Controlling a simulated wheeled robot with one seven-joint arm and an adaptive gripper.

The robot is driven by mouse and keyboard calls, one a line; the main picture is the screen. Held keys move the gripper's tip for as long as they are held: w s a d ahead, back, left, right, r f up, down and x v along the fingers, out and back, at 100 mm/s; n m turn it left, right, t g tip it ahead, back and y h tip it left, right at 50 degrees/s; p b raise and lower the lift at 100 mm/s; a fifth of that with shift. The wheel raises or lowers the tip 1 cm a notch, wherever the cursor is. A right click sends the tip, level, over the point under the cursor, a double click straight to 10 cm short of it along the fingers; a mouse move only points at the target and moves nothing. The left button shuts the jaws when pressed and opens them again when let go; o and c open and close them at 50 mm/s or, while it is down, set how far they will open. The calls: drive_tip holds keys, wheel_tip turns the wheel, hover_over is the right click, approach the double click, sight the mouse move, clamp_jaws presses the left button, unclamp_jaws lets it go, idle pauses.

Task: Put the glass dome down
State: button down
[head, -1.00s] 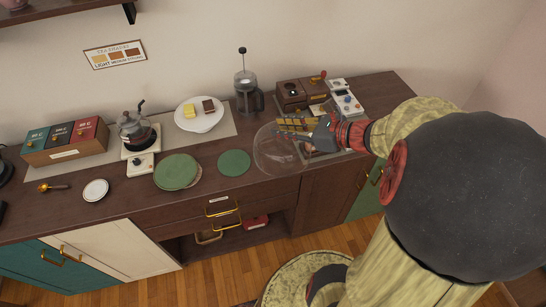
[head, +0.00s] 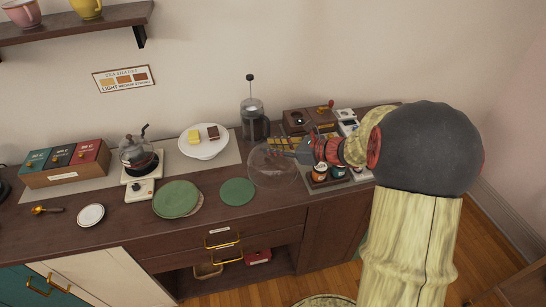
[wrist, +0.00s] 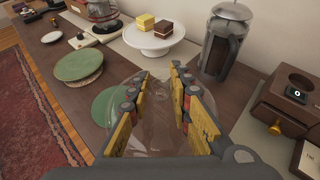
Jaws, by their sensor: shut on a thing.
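The white cake stand (head: 204,147) holds a yellow and a brown cake piece, left of the dome and uncovered.
A French press (head: 254,121) stands just behind the dome. A wooden grinder box (head: 297,121) and jars (head: 320,172) are to the right. Bare counter (head: 225,222) shows along the front.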

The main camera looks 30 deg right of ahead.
sight(273, 156)
drive_tip(key=shift+w+d+f+b, duration=0.15)
drive_tip(key=shift+f+b, duration=0.35)
drive_tip(key=shift+f, duration=0.45)
drive_tip(key=shift+w+a+f+b, duration=0.15)
drive_tip(key=shift+f+b, duration=0.3)
drive_tip(key=shift+f, duration=0.45)
drive_tip(key=shift+d+f, duration=0.1)
drive_tip(key=shift+f, duration=0.2)
drive_tip(key=c, duration=1.6)
unclamp_jaws()
